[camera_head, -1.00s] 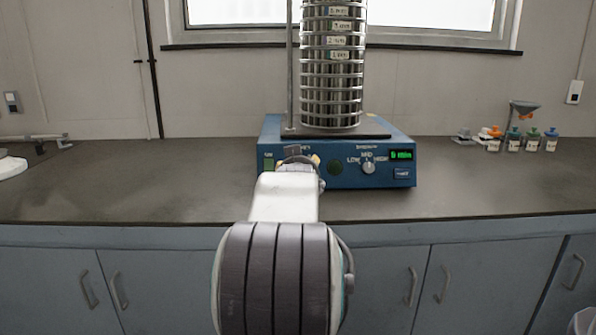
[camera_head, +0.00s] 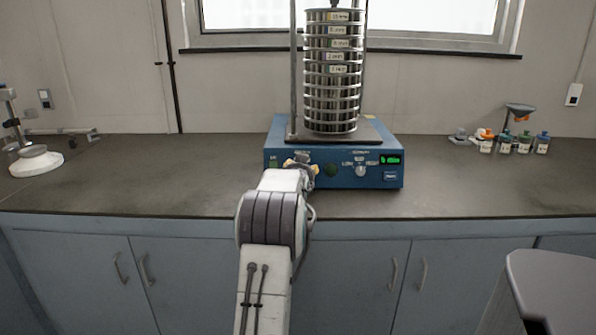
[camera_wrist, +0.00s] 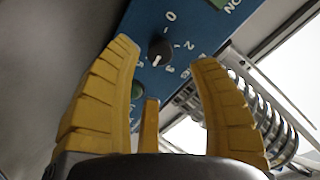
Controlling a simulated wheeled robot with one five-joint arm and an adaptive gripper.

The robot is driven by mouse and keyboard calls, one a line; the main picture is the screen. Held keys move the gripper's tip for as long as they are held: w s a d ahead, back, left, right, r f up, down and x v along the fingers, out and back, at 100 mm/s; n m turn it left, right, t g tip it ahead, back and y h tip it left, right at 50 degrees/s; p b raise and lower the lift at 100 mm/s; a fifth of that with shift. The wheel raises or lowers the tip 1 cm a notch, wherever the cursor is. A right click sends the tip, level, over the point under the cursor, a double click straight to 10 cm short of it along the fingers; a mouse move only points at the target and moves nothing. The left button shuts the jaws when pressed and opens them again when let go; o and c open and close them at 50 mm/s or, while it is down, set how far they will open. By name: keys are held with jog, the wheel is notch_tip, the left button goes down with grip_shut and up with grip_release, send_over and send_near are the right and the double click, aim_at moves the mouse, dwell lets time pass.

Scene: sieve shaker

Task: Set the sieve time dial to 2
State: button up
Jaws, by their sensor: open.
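The blue sieve shaker base (camera_head: 390,178) stands on the counter with the stack of round sieves (camera_head: 333,95) on top. In the wrist view, the black time dial (camera_wrist: 159,48) is on the blue panel (camera_wrist: 140,22), with white numerals around it; 0 and 2 are readable. Its white mark points toward the lower side of the picture, away from the 0. My gripper (camera_wrist: 165,52) is open, its yellow fingers either side of the dial in the picture; contact cannot be told. In the head view, my gripper (camera_head: 300,163) is at the panel's left part and hides the dial.
A light LOW-MID-HIGH knob (camera_head: 361,170) and a green display (camera_head: 391,160) are on the panel's right. Small bottles (camera_head: 523,143) stand at the right of the counter, a white stand (camera_head: 36,160) at the left. A grey chair-like shape (camera_head: 560,285) is at lower right.

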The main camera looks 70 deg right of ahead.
jog(key=shift+x, duration=2.9)
grip_shut()
